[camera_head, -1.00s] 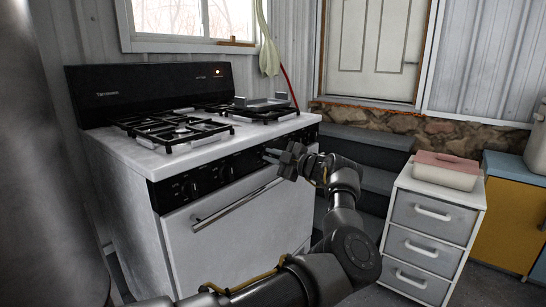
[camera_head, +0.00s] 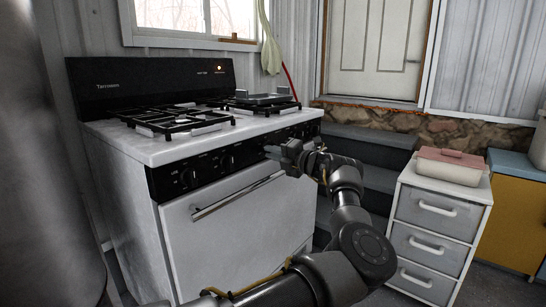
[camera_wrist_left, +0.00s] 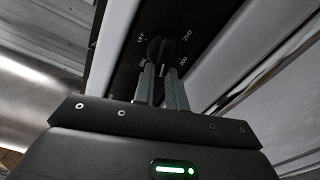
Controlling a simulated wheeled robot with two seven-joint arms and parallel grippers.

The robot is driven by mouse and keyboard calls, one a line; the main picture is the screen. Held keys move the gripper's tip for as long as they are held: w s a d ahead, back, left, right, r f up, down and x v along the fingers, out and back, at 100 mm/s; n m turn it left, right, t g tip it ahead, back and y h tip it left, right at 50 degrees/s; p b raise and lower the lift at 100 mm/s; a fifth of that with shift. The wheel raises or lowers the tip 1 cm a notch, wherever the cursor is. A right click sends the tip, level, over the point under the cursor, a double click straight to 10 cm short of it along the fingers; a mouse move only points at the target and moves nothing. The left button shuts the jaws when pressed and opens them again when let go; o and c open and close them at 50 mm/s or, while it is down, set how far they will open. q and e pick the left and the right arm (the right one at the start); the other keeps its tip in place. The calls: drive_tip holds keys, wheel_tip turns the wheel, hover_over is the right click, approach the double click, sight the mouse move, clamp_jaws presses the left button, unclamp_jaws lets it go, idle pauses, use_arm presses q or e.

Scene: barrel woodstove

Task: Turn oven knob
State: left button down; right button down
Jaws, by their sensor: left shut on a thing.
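The white stove (camera_head: 235,225) has a black front panel with several dark knobs (camera_head: 188,178). The oven knob (camera_wrist_left: 160,48) is black and round, with OFF and temperature marks around it in the left wrist view. In the head view the gripper hides the knob. My right gripper is in neither view.
The oven door handle (camera_head: 238,195) runs just below the panel. A drawer unit (camera_head: 435,222) with a pink-lidded box (camera_head: 450,165) stands right of my arm. Dark steps (camera_head: 370,150) are behind.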

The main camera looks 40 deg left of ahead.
use_arm(q)
drive_tip(key=shift+w+f+n+b, duration=0.15)
drive_tip(key=shift+n+b, duration=0.1)
drive_tip(key=shift+n, duration=0.3)
drive_tip(key=shift+s+f+n+b, duration=0.1)
drive_tip(key=shift+f+n+b, duration=0.1)
drive_tip(key=shift+n, duration=0.35)
drive_tip(key=c, duration=1.4)
unclamp_jaws()
drive_tip(key=shift+r, duration=0.1)
drive_tip(key=shift+c, duration=0.2)
drive_tip(key=d, duration=1.1)
drive_tip(key=shift+w, duration=0.2)
drive_tip(key=shift+a, duration=0.1)
